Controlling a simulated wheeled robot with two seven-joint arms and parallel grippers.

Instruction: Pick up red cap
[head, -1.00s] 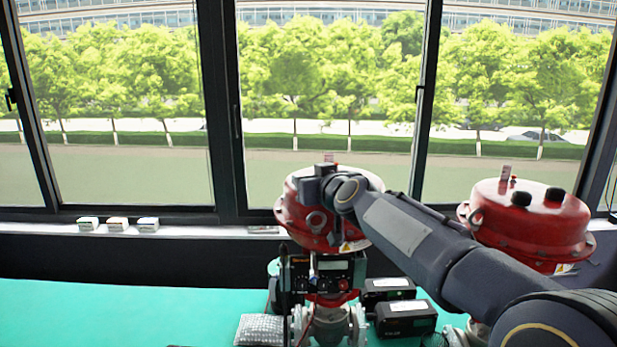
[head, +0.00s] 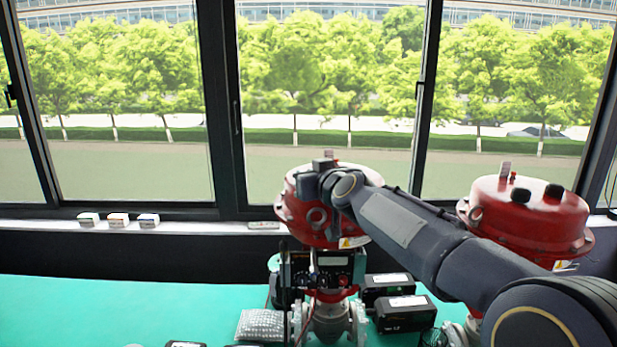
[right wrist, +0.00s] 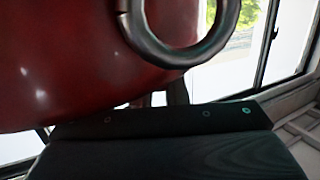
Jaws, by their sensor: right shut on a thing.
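My right gripper (head: 322,180) is at the front and top of this dome. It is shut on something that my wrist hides. In the right wrist view the red dome (right wrist: 60,60) fills the upper left, with the metal ring (right wrist: 185,50) close in front. The gripper's tips (right wrist: 175,95) show only as dark shapes. A small red cap (head: 513,177) is on the second red dome (head: 550,225) at the right. My left gripper is not in view.
A positioner box (head: 322,268) with a display sits below the left dome. Black boxes (head: 405,314) and a silvery packet (head: 259,324) lie on the green table (head: 120,305). Small white boxes (head: 118,219) line the window sill. The table's left side is largely clear.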

